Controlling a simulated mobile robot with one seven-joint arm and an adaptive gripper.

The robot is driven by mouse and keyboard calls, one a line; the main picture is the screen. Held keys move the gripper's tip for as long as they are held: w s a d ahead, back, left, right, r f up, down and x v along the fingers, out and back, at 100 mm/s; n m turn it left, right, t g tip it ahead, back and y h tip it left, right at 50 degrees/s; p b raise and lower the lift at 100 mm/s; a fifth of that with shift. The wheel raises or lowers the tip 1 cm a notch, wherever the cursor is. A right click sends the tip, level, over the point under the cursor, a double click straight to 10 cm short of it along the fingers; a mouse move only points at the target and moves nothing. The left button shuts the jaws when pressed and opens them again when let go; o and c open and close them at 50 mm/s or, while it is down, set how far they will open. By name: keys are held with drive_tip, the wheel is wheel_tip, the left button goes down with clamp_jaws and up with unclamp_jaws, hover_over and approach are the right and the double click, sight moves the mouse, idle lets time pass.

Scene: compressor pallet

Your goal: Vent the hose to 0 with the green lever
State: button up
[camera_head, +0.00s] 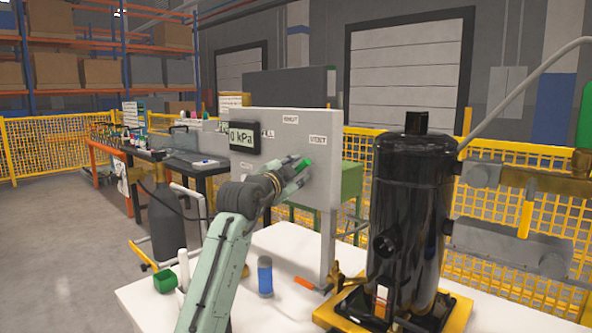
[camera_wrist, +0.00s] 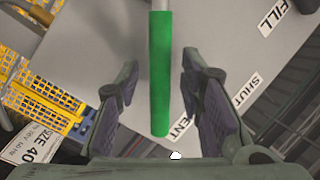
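The green lever (camera_wrist: 160,75) runs down the middle of the wrist view, between my two fingers, with a visible gap on each side. Its lower end partly covers the VENT label (camera_wrist: 180,130). My gripper (camera_wrist: 161,72) is open around it. In the head view the green lever (camera_head: 304,163) shows as a small patch at my gripper (camera_head: 295,172), in front of the grey panel (camera_head: 318,180). The display (camera_head: 242,138) on the panel reads 0 kPa. The SHUT label (camera_wrist: 243,91) and FILL label (camera_wrist: 272,17) show at right in the wrist view.
A black tank (camera_head: 410,215) stands right of the panel on a yellow base (camera_head: 455,315). A blue cylinder (camera_head: 265,276), an orange piece (camera_head: 304,283) and a green cup (camera_head: 165,281) are on the white tabletop (camera_head: 285,247). Yellow fencing (camera_head: 35,150) stands behind.

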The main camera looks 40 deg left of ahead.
clamp_jaws()
idle(0.5)
idle(0.4)
